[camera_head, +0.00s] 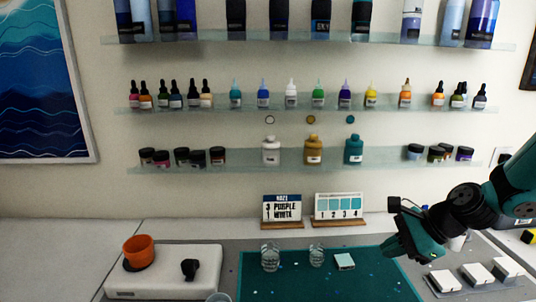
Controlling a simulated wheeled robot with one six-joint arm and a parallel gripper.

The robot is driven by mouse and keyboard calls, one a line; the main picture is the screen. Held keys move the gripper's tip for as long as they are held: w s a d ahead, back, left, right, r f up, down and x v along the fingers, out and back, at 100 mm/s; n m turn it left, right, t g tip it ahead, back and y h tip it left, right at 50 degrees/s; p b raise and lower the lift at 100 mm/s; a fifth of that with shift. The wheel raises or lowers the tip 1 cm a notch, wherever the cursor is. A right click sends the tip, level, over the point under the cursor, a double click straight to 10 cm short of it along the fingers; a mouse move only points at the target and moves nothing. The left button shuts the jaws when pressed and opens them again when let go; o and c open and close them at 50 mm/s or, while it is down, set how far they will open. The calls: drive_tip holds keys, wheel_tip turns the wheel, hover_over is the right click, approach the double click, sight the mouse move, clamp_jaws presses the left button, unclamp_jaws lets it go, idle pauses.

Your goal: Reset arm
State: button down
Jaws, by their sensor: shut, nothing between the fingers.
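My teal and black arm reaches in from the right edge. My gripper (428,258) hangs at its end, pointing down over the right edge of the teal mat (300,287). It is shut and holds nothing. The fingertips are small and dark in this view. It is clear of the glass cups and beside the white blocks at the right.
White blocks (445,281) lie at right. Two signs (282,208) (339,206) and bottle shelves (300,106) stand behind.

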drive_tip(key=s+a+r+n+g+h, duration=0.1)
drive_tip(key=s+a+r+n+g, duration=0.2)
drive_tip(key=s+a+r+n, duration=0.9)
drive_tip(key=s+a+r+n+h, duration=0.1)
drive_tip(key=s+n, duration=0.9)
drive_tip(key=n, duration=0.3)
drive_tip(key=shift+s+g+h, duration=0.4)
